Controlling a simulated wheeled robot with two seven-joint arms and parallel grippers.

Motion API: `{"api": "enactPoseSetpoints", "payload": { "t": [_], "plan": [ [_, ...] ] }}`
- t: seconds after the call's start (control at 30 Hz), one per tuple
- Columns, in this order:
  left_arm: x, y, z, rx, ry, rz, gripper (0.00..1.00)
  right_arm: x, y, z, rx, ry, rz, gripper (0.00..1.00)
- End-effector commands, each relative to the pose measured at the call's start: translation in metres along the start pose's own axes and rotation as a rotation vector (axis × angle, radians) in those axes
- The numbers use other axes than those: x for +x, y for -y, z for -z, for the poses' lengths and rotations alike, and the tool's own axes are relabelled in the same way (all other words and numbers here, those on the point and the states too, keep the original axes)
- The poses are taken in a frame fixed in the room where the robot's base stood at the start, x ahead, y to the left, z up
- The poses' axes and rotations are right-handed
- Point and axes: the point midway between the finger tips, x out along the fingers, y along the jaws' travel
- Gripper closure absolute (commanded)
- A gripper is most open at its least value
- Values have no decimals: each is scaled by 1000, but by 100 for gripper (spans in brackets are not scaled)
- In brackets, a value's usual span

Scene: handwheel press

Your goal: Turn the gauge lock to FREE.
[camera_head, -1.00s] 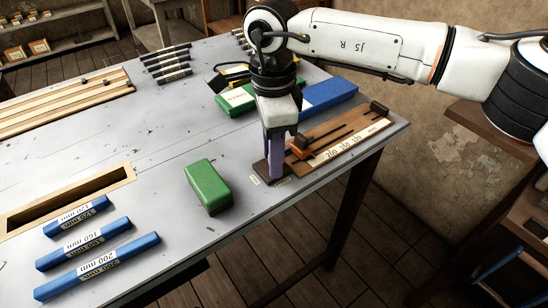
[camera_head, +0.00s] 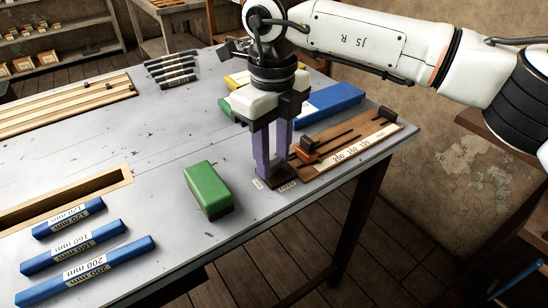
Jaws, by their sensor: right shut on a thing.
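The wooden length gauge (camera_head: 345,150) lies at the table's right edge, with a scale reading 200, 160, 120 and an orange-brown slider block (camera_head: 306,156). The dark base of the gauge lock (camera_head: 284,189) shows at the gauge's near end, with small labels beside it too small to read surely. My right gripper (camera_head: 271,176) points straight down with its two purple fingers on the lock. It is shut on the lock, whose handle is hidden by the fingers. I cannot tell which label the lock points at. My left gripper is not in view.
A green block (camera_head: 208,190) stands just left of the gripper. Blue bars marked 120, 160 and 200 mm (camera_head: 86,270) lie at the front left, near a slot with a wooden rim (camera_head: 127,174). A blue box (camera_head: 333,98) lies behind the gauge. The table's middle is clear.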

Motion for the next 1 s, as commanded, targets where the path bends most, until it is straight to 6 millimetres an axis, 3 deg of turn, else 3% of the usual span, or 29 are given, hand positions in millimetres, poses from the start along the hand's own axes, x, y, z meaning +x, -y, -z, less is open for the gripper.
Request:
{"api": "enactPoseSetpoints", "payload": {
  "t": [0.4,1.0],
  "plan": [
    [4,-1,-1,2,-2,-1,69,-1,1,-2,216,1,1,90],
    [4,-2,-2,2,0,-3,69,-1,1,-2,257,2,1,90]
  ]
}}
